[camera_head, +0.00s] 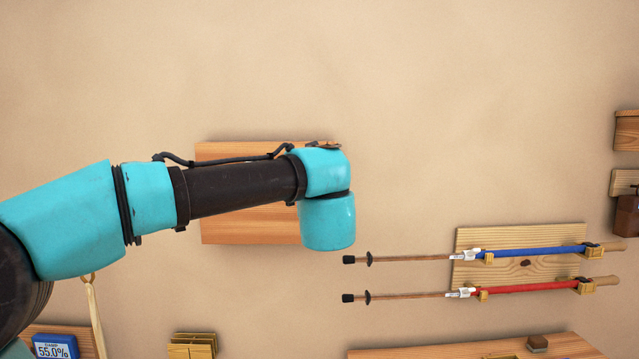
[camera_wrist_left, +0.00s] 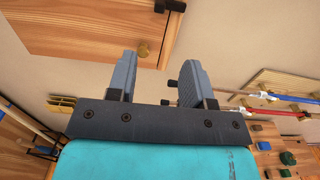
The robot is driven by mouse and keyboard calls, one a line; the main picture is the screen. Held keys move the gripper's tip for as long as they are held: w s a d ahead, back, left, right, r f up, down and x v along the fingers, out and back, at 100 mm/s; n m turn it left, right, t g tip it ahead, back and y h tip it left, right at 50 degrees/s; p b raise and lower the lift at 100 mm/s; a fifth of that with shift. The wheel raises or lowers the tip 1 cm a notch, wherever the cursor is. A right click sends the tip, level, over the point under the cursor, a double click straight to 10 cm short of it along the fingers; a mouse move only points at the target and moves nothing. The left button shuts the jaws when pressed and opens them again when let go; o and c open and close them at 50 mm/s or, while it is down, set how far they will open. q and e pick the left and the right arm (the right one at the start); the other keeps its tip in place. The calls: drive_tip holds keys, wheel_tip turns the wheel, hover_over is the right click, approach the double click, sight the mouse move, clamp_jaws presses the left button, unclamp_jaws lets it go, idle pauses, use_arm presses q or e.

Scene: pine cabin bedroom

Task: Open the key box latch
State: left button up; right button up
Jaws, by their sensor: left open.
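The wooden key box (camera_head: 250,225) is on the wall in the head view, partly covered by my left arm. My right gripper is not in view.
Two trekking poles, blue (camera_head: 540,252) and red (camera_head: 530,288), hang on a wooden board right of the box. A shelf (camera_head: 430,352) is below. A blue display (camera_head: 55,347) and a brass-coloured holder (camera_head: 192,345) are at lower left. The wall above is clear.

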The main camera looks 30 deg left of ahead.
use_arm(q)
drive_tip(key=x, duration=1.7)
drive_tip(key=shift+d, duration=0.1)
drive_tip(key=shift+c, duration=0.2)
clamp_jaws()
